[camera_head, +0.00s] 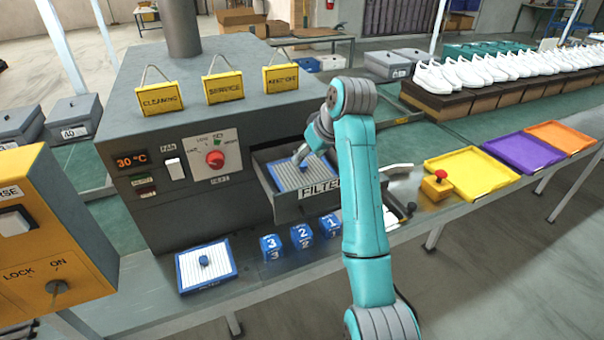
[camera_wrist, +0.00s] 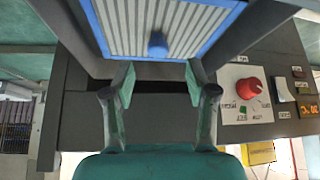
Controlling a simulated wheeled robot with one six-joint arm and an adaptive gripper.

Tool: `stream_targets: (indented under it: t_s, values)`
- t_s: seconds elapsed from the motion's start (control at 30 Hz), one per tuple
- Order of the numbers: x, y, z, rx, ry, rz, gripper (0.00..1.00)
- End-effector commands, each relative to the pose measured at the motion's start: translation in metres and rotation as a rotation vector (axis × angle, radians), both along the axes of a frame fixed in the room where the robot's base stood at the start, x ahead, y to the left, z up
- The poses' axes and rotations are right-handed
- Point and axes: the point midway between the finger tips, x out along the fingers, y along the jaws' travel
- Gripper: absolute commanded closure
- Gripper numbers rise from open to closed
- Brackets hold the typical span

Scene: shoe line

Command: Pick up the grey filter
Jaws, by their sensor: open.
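The grey filter (camera_head: 294,182) has a blue frame and greyish pleats. It lies in the pulled-out drawer (camera_head: 325,205) marked FILTER. In the wrist view the filter (camera_wrist: 205,22) fills the top, with its blue knob (camera_wrist: 157,45) just beyond my fingertips. My gripper (camera_head: 300,157) is over the drawer and hides part of the filter in the head view. In the wrist view my gripper (camera_wrist: 159,78) is open, its two fingers apart with nothing between them. The knob lines up with the gap between the fingers.
A whiter filter (camera_head: 190,273) with a blue knob lies on the table at the front left. Numbered blue blocks (camera_head: 302,236) stand before the drawer. The grey machine (camera_head: 150,215) has a red dial (camera_head: 215,158). Yellow, purple and orange trays are at the right.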

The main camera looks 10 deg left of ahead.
Motion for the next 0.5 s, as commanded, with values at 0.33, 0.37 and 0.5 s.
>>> stream_targets:
  t_s: [0.33,0.37,0.5]
  values:
    - [0.016,0.013,-0.037,-0.001,0.002,-0.001,0.43]
    - [0.017,0.014,-0.039,-0.001,0.002,-0.001,0.43]
    - [0.020,0.017,-0.044,0.000,0.000,-0.001,0.43]
